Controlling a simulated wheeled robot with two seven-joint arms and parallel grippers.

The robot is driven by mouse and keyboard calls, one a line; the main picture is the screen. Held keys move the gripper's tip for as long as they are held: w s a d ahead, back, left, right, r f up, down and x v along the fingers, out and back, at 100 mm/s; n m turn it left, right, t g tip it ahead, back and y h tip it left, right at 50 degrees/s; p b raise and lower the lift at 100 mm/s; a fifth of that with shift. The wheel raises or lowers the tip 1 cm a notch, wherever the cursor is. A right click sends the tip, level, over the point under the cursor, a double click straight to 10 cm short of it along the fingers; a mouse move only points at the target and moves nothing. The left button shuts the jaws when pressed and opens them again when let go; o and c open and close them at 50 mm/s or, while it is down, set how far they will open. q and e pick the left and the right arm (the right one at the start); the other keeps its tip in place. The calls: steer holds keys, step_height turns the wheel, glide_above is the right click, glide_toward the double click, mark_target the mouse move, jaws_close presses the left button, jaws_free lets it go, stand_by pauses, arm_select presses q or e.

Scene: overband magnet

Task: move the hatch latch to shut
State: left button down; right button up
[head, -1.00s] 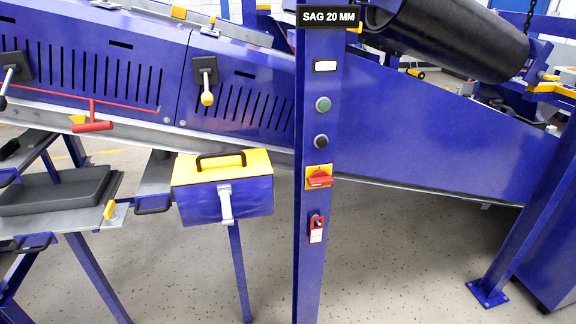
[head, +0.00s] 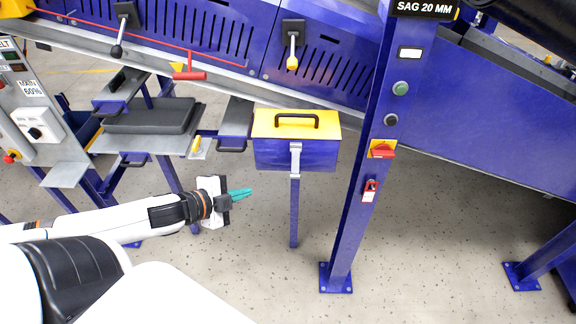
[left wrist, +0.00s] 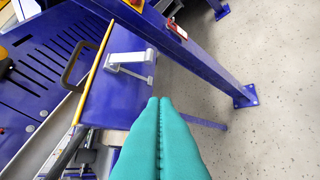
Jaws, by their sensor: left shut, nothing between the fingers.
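The hatch latch (head: 295,160) is a pale grey metal lever on the front of a blue box with a yellow lid (head: 262,124) and a black handle. In the head view it hangs down from the lid edge. In the left wrist view the latch (left wrist: 132,62) shows on the box's blue face, ahead of my fingertips and apart from them. My left gripper (head: 249,192) has teal fingers, is shut and empty, and is below and left of the box. Its fingers (left wrist: 160,100) point toward the box in the wrist view. My right gripper is not in view.
A blue post (head: 355,215) with buttons and a red switch (head: 383,150) stands right of the box. A thin blue leg (head: 294,215) is under the box. A shelf with a dark tray (head: 155,116) is to the left. The floor in front is clear.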

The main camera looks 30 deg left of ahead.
arm_select(q)
steer(key=m+h, duration=0.2)
glide_toward(299, 177)
steer(key=shift+p+x, duration=0.4)
steer(key=shift+x, duration=2.6)
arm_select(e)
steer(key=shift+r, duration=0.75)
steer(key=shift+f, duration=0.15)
